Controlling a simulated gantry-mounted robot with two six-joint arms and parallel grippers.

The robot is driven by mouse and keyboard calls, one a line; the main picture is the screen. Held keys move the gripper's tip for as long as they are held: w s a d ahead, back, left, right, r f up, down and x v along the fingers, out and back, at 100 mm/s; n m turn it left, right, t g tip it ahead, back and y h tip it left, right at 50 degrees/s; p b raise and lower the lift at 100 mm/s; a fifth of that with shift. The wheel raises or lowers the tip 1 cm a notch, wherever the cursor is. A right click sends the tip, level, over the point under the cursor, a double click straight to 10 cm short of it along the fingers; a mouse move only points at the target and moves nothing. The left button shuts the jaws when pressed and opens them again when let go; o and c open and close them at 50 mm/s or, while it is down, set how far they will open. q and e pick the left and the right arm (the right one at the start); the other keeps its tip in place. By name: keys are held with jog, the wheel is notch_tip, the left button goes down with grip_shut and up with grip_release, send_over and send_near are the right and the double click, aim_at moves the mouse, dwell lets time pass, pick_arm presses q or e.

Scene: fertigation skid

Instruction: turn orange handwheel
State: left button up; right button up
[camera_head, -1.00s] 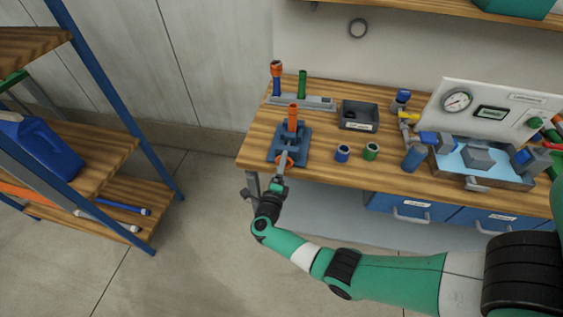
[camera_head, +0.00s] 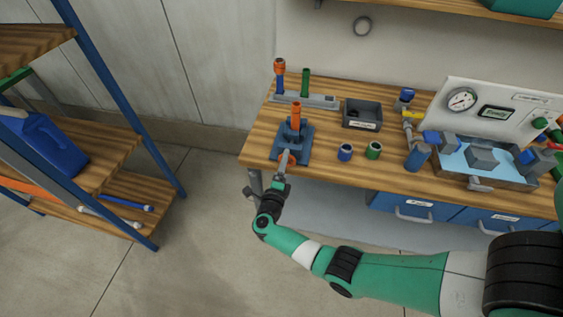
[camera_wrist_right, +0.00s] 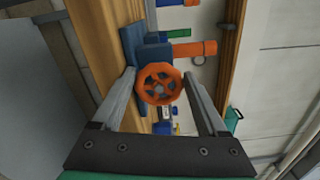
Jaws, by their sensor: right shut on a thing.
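The orange handwheel (camera_wrist_right: 160,84) faces my right wrist camera, with dark gaps between its spokes. In the head view the handwheel (camera_head: 292,161) shows only partly behind my gripper. It sits on the front of a blue vise-like fixture (camera_head: 303,141) at the table's left front. An orange pipe (camera_head: 296,116) stands upright in the fixture. My right gripper (camera_head: 286,161) is shut on the handwheel, one finger on each side of its rim. My left gripper is not in view.
A blue cup (camera_head: 345,152) and a green cup (camera_head: 374,150) stand right of the fixture. Behind are a rack (camera_head: 318,101) with upright tubes and a dark tray (camera_head: 375,113). A blue-framed shelf (camera_head: 105,100) stands left. Floor before the table's left end is clear.

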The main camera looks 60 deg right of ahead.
jog(key=shift+s+d+f, duration=0.1)
jog(key=shift+s, duration=0.15)
